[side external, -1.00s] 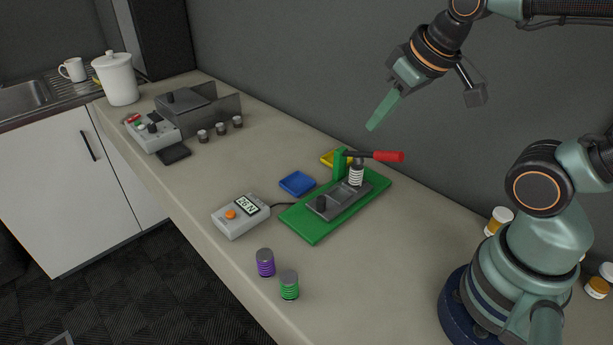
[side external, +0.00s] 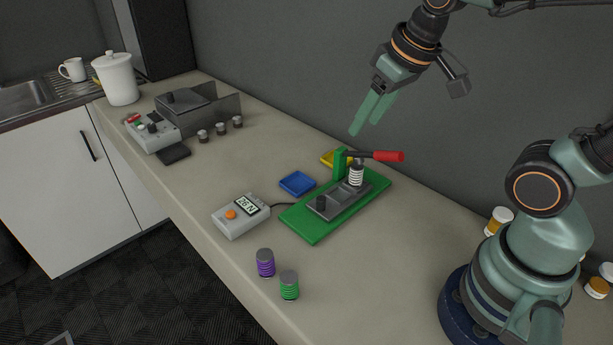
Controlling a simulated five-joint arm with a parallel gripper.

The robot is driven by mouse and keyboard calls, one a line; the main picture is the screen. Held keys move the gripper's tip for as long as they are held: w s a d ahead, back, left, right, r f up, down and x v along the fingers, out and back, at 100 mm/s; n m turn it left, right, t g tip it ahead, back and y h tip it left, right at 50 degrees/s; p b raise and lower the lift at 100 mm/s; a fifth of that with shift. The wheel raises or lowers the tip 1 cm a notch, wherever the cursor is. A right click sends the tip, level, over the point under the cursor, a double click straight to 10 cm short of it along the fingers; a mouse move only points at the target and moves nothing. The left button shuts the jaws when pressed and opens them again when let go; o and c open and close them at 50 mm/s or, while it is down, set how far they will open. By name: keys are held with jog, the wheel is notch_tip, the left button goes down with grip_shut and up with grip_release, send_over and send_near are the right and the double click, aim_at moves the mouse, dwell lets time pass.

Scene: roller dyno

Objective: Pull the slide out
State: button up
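A grey slide (side external: 328,213) with a black knob (side external: 321,203) lies in a track on the green base plate (side external: 313,234). A white coil spring (side external: 356,176) stands upright at the far part of the track, by the green post (side external: 340,163). A lever with a red handle (side external: 387,156) reaches right from the post, above the spring. My gripper (side external: 366,123) hangs in the air above and behind the press, pointing down and left. Its two green fingers show a gap between them, with nothing held. It is well clear of the knob.
A meter (side external: 239,216) reading 26 N stands left of the base, joined by a cable. A blue tray (side external: 297,183) and a yellow tray (side external: 329,158) lie beside the press. A purple spring (side external: 265,263) and a green spring (side external: 289,286) stand near the front edge.

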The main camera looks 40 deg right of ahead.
aim_at(321, 198)
jog(key=w+a+f+g, duration=0.3)
jog(key=w+f+g, duration=0.2)
jog(key=w+f, duration=0.35)
jog(key=f, duration=1.2)
jog(key=shift+s+d+f, duration=0.2)
jog(key=shift+s+f, duration=0.05)
jog(key=shift+s, duration=0.05)
grip_shut()
dwell(0.8)
